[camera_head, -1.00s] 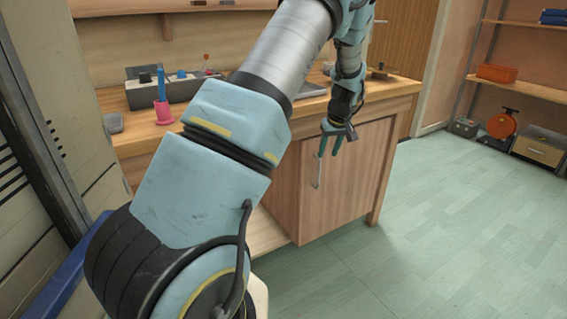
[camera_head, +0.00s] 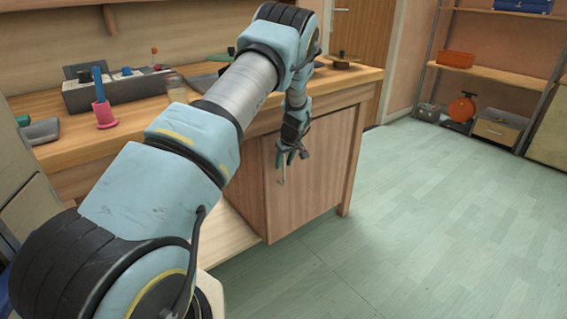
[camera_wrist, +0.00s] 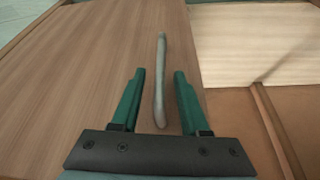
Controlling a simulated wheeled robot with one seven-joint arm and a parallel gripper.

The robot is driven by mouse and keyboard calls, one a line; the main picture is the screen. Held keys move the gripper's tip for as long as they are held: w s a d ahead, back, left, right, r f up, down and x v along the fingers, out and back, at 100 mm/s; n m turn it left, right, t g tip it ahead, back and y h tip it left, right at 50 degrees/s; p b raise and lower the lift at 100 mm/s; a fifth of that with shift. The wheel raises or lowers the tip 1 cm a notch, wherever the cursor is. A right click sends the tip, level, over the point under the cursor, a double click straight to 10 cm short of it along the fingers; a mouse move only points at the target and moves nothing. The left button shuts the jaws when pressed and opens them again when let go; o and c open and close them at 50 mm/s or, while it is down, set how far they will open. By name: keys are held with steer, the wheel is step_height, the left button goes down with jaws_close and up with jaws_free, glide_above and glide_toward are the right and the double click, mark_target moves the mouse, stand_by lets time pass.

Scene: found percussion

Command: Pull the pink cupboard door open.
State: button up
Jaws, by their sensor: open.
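The cupboard door (camera_head: 318,172) is a pinkish-brown wood panel under the workbench. It looks shut in the head view. Its slim grey bar handle (camera_head: 281,174) is near the door's left edge. In the wrist view the handle (camera_wrist: 161,85) stands lengthwise between the two green fingers of my gripper (camera_wrist: 160,72), with a gap on both sides. The door's wood (camera_wrist: 85,70) fills the left of that view. My gripper (camera_head: 287,157) is open at the handle in the head view and partly covers its upper end. I cannot tell how deep the fingers reach around it.
An open bay with a pale board (camera_head: 225,232) lies left of the door. The green floor (camera_head: 420,215) in front and right is clear.

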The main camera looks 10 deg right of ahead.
steer(key=shift+w+f, duration=0.1)
steer(key=shift+f, duration=0.15)
jaws_close()
stand_by(1.4)
